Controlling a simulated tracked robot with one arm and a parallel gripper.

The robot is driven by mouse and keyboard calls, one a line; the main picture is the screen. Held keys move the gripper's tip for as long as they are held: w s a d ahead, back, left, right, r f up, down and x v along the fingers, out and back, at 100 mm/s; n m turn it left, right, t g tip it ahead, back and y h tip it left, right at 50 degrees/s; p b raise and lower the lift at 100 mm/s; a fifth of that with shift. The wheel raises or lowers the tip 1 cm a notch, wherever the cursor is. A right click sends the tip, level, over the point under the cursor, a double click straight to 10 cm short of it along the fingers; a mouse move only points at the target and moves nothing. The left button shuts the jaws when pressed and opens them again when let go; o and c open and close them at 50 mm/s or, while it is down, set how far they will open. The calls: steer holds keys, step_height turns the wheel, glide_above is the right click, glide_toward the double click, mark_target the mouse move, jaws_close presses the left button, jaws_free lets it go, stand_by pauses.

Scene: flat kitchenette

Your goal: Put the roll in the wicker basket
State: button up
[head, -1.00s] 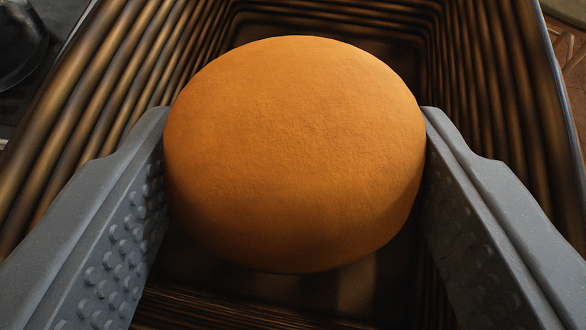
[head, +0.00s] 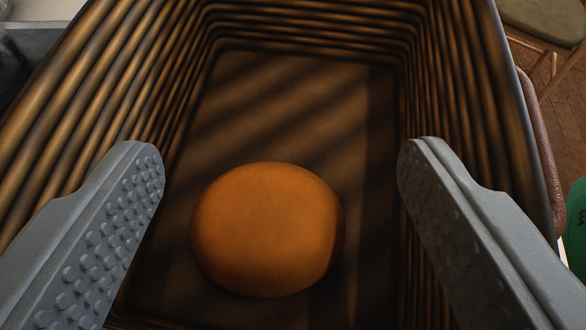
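The roll (head: 266,230), round and orange-brown, lies on the floor of the wicker basket (head: 458,110), towards the near end. The basket is deep, with dark brown ribbed walls on the left, right and far side. My gripper (head: 281,165) is open and empty, with its two grey studded fingers spread wide. The fingers are above the roll, one to each side, and do not touch it. The basket's near wall is mostly out of view.
Outside the basket on the right are a chair with a greenish seat (head: 545,20), a wooden floor and a green object (head: 577,228) at the picture's edge. A dark grey item shows at the far left. The basket floor beyond the roll is bare.

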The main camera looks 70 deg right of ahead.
steer(key=shift+s+a+f, duration=0.1)
steer(key=shift+f, duration=0.85)
steer(key=shift+w+r+p, duration=0.25)
steer(key=shift+r+p, duration=0.3)
steer(key=shift+p, duration=0.6)
steer(key=shift+a+r, duration=0.2)
steer(key=shift+a, duration=0.45)
steer(key=shift+a+r, duration=0.15)
steer(key=shift+a, duration=0.45)
steer(key=r+v, duration=0.1)
steer(key=v, duration=0.9)
steer(key=shift+d+p, duration=0.3)
steer(key=shift+d, duration=0.05)
steer(key=shift+r, duration=0.1)
